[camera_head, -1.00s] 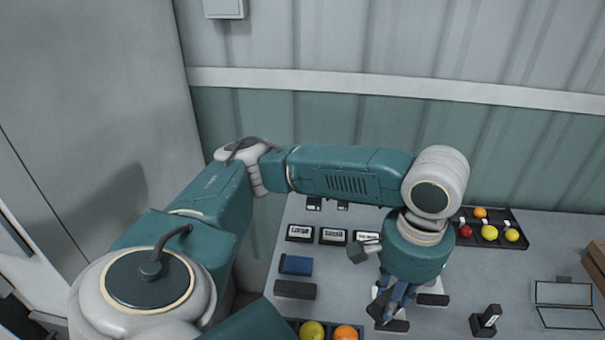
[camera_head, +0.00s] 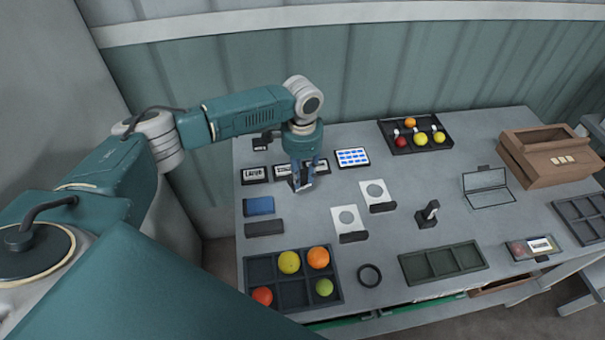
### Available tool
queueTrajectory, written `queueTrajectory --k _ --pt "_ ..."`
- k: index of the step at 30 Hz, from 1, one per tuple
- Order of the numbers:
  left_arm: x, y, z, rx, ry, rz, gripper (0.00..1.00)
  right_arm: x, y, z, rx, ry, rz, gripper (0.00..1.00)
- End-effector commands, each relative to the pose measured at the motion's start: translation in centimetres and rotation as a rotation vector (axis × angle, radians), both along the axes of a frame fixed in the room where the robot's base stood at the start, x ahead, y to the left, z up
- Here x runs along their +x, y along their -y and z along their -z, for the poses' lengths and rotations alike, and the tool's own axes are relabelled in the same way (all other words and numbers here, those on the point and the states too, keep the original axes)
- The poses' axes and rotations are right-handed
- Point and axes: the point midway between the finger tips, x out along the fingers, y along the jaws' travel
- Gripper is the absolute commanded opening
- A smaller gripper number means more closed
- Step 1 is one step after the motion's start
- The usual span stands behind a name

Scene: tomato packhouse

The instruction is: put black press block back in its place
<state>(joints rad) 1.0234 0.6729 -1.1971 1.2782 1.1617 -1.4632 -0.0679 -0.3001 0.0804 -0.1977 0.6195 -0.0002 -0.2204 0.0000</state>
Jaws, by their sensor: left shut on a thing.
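My left gripper (camera_head: 302,184) points down at the back left of the table, just in front of the row of label stands. It is shut on a small dark block, mostly hidden by the fingers; I take it to be the black press block, but its shape is unclear. I cannot tell whether it touches the table. A dark bar (camera_head: 264,228) lies in front of a blue bar (camera_head: 258,206) to the left. A black upright piece with a foot (camera_head: 428,215) stands right of the white cards. My right gripper is not in view.
Label stands (camera_head: 254,174) and a blue-and-white panel (camera_head: 352,158) line the back. Two white cards (camera_head: 346,219) with black bars lie mid-table. Fruit trays (camera_head: 293,252) (camera_head: 425,149), a black ring (camera_head: 369,275), an empty tray (camera_head: 442,263) and a brown box (camera_head: 548,168) surround clear grey patches.

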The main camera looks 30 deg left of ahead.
Motion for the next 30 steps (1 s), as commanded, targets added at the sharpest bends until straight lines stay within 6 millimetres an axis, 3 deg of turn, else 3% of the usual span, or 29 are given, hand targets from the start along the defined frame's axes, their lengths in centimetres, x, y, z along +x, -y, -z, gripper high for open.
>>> queueTrajectory --k 4,14,24,30 --pt "0.0 0.0 1.5 0.000 0.000 0.000 0.07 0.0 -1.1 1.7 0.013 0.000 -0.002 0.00" --pt "0.0 0.0 4.4 0.001 0.001 -0.002 0.07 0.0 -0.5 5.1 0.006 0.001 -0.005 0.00" --pt "0.0 0.1 7.0 -0.002 -0.001 -0.002 0.07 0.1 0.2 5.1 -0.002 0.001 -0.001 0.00" --pt "0.0 0.1 7.4 -0.001 -0.001 -0.002 0.07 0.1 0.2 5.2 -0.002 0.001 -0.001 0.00"
